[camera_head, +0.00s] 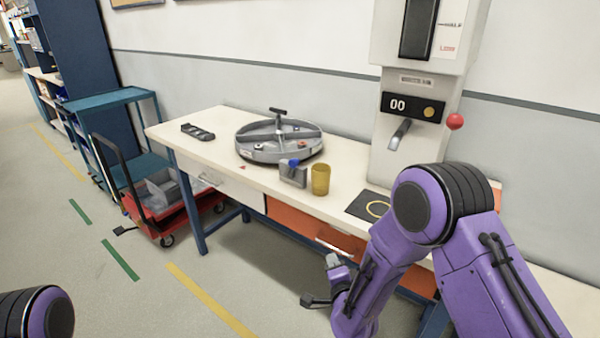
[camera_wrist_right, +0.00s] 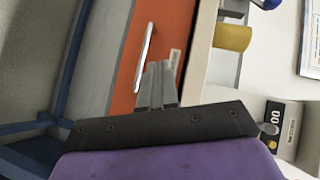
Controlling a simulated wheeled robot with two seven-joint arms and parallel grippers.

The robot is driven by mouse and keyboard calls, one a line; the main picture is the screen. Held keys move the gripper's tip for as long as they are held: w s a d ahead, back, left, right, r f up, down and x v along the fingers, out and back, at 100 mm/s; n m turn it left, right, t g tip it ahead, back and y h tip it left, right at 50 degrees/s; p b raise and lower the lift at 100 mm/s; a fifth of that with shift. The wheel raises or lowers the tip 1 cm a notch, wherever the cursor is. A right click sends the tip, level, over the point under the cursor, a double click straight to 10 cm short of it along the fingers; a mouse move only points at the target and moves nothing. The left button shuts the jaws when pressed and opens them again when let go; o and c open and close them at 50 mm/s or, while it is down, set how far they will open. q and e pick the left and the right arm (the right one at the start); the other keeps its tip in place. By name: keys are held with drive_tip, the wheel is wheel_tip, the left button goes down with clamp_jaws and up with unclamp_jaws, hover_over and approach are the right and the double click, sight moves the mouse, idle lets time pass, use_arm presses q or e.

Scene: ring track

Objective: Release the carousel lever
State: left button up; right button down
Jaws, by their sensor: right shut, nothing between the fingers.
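The carousel (camera_head: 250,150) is a round grey tray with dividers and a dark T-shaped handle (camera_head: 278,112) at its middle, on the bench. In front of it stands a small grey block with a blue knob (camera_head: 294,162), which looks like the lever. The blue knob also shows at the top edge of the wrist view (camera_wrist_right: 267,3). My right gripper (camera_head: 333,260) is low in front of the bench, below the tabletop and apart from the lever. Its grey fingers (camera_wrist_right: 158,85) are together and empty, before the orange drawer. My left gripper is out of view.
A yellow cup (camera_head: 320,180) stands right beside the block. A black mat with a yellow ring (camera_head: 364,206) lies farther right, below a dispenser (camera_head: 418,100) with a red-ball lever (camera_head: 455,121). The bench's front edge and orange drawer (camera_wrist_right: 165,30) are close to my right gripper.

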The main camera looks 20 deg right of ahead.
drive_tip(key=w+a+r+m+t, duration=0.1)
drive_tip(key=w+r+m+t, duration=0.1)
drive_tip(key=r, duration=0.5)
drive_tip(key=w+a+r+m+t, duration=0.1)
drive_tip(key=w+r+m+t, duration=0.1)
drive_tip(key=w+r, duration=0.3)
wheel_tip(320, 180, up, 2)
drive_tip(key=shift+a+r+m, duration=0.2)
drive_tip(key=shift+a+m, duration=0.05)
drive_tip(key=shift+m, duration=0.05)
drive_tip(key=p, duration=0.3)
approach(298, 164)
drive_tip(key=w+d, duration=0.3)
drive_tip(key=w+a, duration=0.2)
drive_tip(key=shift+w+a+r+p, duration=0.2)
drive_tip(key=shift+w+r+p, duration=0.1)
drive_tip(key=shift+w+p, duration=0.1)
